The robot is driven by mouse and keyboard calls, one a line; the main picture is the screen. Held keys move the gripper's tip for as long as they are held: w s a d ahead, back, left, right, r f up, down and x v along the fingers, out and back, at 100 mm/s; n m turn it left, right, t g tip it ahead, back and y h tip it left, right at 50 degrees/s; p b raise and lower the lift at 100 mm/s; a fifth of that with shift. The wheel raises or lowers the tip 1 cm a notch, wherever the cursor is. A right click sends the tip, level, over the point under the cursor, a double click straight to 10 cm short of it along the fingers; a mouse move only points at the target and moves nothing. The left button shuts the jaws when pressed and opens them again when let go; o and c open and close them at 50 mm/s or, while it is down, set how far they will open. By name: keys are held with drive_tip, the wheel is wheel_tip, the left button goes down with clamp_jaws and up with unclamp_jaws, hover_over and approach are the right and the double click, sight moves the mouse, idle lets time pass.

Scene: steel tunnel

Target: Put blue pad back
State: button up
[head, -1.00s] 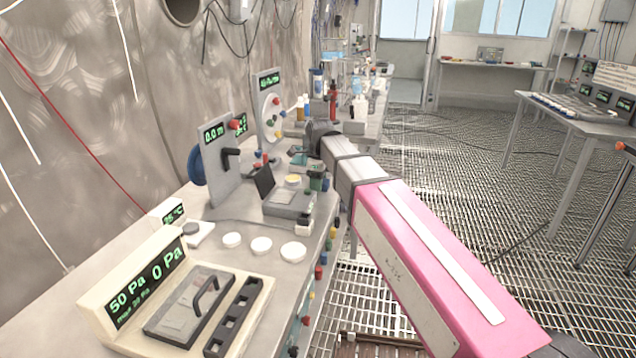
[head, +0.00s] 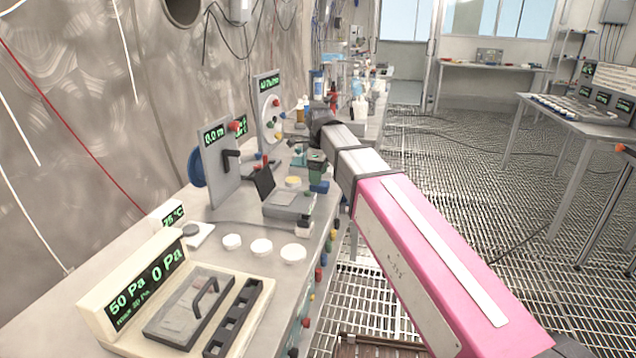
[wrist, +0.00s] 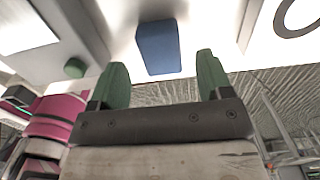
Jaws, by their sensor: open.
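The blue pad (wrist: 158,47) is a plain block with flat faces in the wrist view. It lies just beyond and between the fingertips of my gripper (wrist: 163,68), against a bright pale surface. The two green fingers are apart, with nothing held between them. I cannot tell the exact gap between pad and fingers. In the head view my arm reaches over the right edge of the bench (head: 262,232). My gripper is small there, and a dark blue patch (head: 319,186) shows by the bench edge; I cannot tell whether it is the pad.
White round knobs (head: 262,246) and upright panels (head: 222,165) stand farther along. A green knob (wrist: 74,68) is left of my fingers.

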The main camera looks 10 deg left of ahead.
wheel_tip(320, 180, up, 8)
idle(0.4)
drive_tip(key=shift+d, duration=0.1)
